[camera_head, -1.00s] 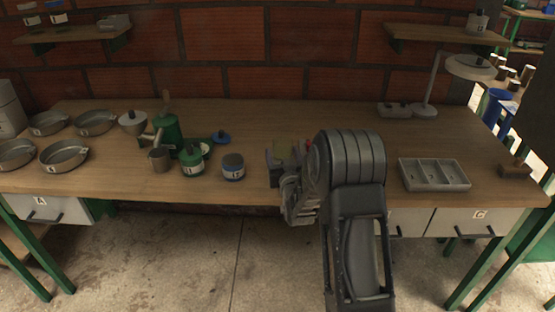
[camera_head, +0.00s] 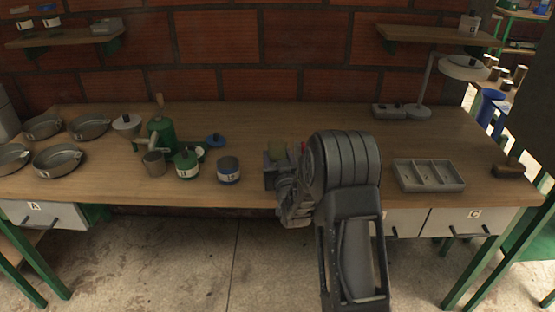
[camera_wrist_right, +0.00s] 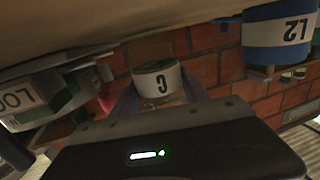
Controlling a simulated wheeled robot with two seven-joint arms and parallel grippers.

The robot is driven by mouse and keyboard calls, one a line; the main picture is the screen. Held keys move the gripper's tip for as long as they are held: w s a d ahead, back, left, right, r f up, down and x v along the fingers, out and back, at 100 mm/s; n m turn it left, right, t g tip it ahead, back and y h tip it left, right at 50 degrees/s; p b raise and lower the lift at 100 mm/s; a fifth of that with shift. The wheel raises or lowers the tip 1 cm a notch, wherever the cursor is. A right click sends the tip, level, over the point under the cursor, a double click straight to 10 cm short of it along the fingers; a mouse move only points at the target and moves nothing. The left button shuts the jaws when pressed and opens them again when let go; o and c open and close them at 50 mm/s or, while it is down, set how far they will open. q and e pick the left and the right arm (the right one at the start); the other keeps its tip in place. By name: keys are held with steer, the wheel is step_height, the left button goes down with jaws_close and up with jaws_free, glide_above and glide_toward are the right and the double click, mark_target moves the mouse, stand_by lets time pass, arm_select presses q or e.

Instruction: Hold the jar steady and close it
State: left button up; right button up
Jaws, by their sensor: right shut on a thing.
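A jar with a blue band (camera_head: 228,170) stands on the table left of my right gripper (camera_head: 280,160). Its top looks open, and a blue lid with a dark knob (camera_head: 215,140) lies behind it. A green jar with a knobbed lid (camera_head: 187,163) stands to its left. My right gripper is shut on a small olive-topped container (camera_head: 278,150) at the table's front. In the right wrist view this container (camera_wrist_right: 155,80) has a white label with one letter and sits between the fingers. Whether it touches the table is unclear. My left gripper is out of view.
A green hand-cranked machine (camera_head: 162,133) and a metal cup (camera_head: 154,163) stand left of the jars, with several metal pans further left. A grey compartment tray (camera_head: 428,175) and a lamp (camera_head: 418,110) are at the right. The table's middle back is clear.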

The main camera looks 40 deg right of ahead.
step_height(320, 180, up, 10)
stand_by(0.5)
stand_by(0.4)
steer(key=o, duration=1)
steer(key=shift+c, duration=0.2)
jaws_close()
